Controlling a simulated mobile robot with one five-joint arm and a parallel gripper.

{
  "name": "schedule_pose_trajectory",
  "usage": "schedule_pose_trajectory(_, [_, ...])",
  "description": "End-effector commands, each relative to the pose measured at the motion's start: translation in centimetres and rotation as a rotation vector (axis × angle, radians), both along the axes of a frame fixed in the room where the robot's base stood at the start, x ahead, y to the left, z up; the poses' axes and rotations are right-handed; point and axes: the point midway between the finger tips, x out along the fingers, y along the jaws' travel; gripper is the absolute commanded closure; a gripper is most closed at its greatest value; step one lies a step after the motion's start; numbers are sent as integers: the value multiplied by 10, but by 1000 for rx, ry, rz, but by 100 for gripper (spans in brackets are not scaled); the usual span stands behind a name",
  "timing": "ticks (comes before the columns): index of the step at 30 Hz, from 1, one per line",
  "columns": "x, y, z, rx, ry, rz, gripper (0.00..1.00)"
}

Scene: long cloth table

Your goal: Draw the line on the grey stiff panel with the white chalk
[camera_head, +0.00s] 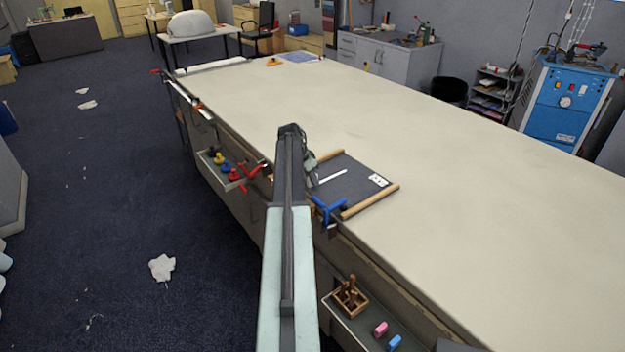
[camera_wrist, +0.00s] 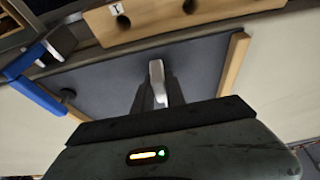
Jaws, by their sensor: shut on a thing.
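The dark grey panel (camera_head: 352,192) lies flat on the table near its front edge, with wooden strips along two sides. A blue clamp (camera_head: 328,210) sits at its near edge; it also shows in the wrist view (camera_wrist: 35,95). My gripper (camera_wrist: 160,92) is over the panel, shut on the white chalk (camera_wrist: 156,74), which sticks out beyond the fingertips. In the head view my arm partly hides the gripper and the panel's left side. A thin white streak (camera_head: 333,176) shows over the panel there; I cannot tell whether it is chalk or a mark. Tip contact is unclear.
A pale cloth table (camera_head: 480,190) stretches away, mostly clear. A white label (camera_head: 377,180) lies on the panel's right part. In the wrist view a wooden block with holes (camera_wrist: 155,20) crosses the top. A wooden caddy (camera_head: 346,298) stands on a low shelf by the table's front.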

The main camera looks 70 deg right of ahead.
Motion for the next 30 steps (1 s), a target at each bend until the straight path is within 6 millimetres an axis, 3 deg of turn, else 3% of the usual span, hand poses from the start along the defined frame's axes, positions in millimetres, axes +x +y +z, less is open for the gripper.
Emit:
schedule_pose_trajectory(13, [-1, -1, -5, 0, 0, -1, 100])
schedule_pose_trajectory(30, [-13, -18, -4, 0, 0, -1, 100])
